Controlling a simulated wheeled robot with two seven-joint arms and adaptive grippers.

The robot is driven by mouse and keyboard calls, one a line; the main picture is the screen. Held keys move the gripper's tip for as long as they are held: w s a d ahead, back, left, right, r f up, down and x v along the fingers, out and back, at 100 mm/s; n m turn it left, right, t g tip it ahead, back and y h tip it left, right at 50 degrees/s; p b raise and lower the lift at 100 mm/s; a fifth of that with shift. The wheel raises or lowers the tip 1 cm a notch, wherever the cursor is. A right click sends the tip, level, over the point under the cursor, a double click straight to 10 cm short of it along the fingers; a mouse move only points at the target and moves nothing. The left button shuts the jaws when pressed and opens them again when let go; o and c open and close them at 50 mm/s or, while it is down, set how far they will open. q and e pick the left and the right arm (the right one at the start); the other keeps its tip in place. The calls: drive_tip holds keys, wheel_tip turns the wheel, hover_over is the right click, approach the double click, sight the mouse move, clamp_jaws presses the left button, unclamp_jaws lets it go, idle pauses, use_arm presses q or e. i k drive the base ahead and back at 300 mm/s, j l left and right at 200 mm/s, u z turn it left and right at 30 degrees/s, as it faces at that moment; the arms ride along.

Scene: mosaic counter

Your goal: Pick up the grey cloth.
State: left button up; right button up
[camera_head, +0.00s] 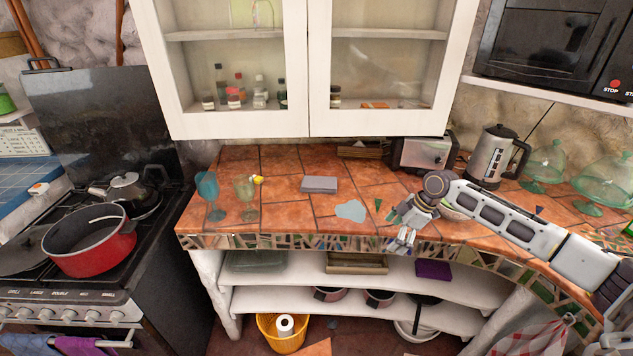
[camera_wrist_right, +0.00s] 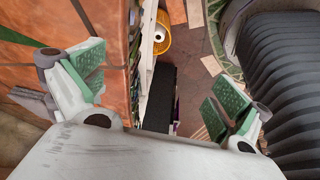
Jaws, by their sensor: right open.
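The grey cloth (camera_head: 319,184) looks like a flat, folded grey rectangle. The cloth is not visible in that view. My left gripper is not in view.
A pale blue flat piece (camera_head: 350,209) lies between the cloth and my right gripper. Blue (camera_head: 208,187) and greenish (camera_head: 245,188) goblets stand left of the cloth. A toaster (camera_head: 424,153) and kettle (camera_head: 493,155) stand at the back. A white cabinet (camera_head: 308,125) hangs above.

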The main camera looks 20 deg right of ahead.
sight(311, 184)
drive_tip(key=i, duration=1.05)
